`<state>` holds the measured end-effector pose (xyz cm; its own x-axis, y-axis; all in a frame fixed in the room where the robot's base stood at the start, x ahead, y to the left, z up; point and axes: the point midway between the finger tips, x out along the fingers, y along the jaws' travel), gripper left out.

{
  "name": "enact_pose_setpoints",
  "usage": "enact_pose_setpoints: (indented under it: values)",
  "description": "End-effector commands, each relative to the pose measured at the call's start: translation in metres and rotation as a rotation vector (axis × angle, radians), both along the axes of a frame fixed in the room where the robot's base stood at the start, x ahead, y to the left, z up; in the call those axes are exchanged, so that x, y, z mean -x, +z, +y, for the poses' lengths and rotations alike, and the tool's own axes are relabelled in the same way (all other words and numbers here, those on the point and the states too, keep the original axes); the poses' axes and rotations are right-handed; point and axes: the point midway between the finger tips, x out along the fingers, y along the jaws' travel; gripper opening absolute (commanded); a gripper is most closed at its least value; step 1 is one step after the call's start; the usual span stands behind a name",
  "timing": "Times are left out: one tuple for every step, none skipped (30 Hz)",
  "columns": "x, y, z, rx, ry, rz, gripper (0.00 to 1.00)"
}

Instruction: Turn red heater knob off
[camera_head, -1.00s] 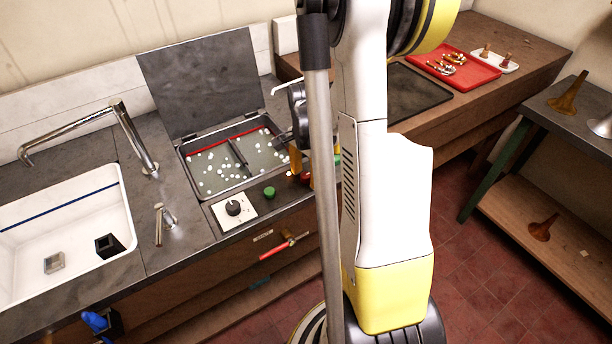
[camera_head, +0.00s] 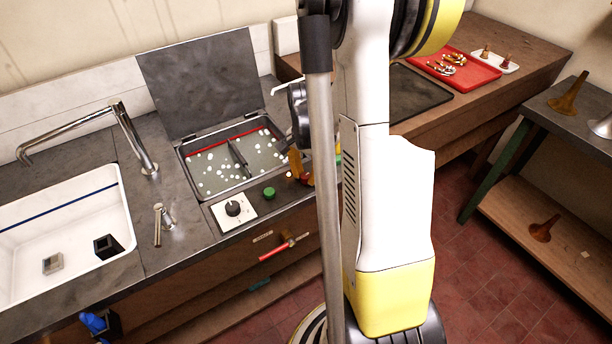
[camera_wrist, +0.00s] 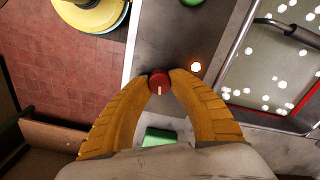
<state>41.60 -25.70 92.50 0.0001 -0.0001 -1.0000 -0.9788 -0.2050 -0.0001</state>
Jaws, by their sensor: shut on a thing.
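The red heater knob (camera_wrist: 159,80) is round with a pale pointer line on it. In the wrist view it sits between the two orange fingertips of my gripper (camera_wrist: 160,84), which touch it from both sides. My gripper (camera_head: 300,168) also shows in the head view, over the counter strip in front of the basin; there the fingers and my arm hide most of the knob. A small glowing lamp (camera_wrist: 196,66) is lit beside the knob in the wrist view. The pointer line points toward the bottom of the wrist view.
A basin with floating white balls (camera_head: 215,170) lies behind the knob strip, its dark lid raised. A green button (camera_head: 269,193) and a black dial on a white plate (camera_head: 234,208) are to the left. A red-handled lever (camera_head: 278,251) juts from the counter front.

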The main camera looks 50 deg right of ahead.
Motion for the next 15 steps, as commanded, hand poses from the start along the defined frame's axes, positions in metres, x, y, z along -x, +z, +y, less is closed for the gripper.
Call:
enact_pose_setpoints:
  values:
    - [0.0000,-0.0010,0.0000,0.001,0.042,0.000,0.00]
    - [0.0000,-0.0010,0.0000,0.001,0.069,0.000,0.00]
    - [-0.0001,-0.0010,0.0001,0.001,0.108,0.000,0.00]
    - [-0.0001,-0.0009,0.0001,0.001,0.137,0.000,0.00]
    - [-0.0002,-0.0009,0.0001,0.001,0.165,0.000,0.00]
    - [-0.0003,-0.0008,0.0002,0.001,0.204,0.000,0.00]
    - [-0.0004,-0.0008,0.0001,0.001,0.232,0.000,0.00]
    - [-0.0005,-0.0008,0.0001,0.001,0.261,0.000,0.00]
    - [-0.0006,-0.0007,0.0001,0.001,0.299,0.000,0.00]
    - [-0.0007,-0.0007,0.0001,0.001,0.328,0.000,0.00]
    - [-0.0008,-0.0007,0.0002,0.001,0.356,0.000,0.00]
    - [-0.0009,-0.0007,0.0003,0.001,0.394,0.000,0.00]
    - [-0.0009,-0.0007,0.0003,0.001,0.423,0.000,0.00]
    - [-0.0010,-0.0007,0.0003,0.001,0.451,0.000,0.00]
    - [-0.0011,-0.0008,0.0003,0.001,0.489,0.000,0.00]
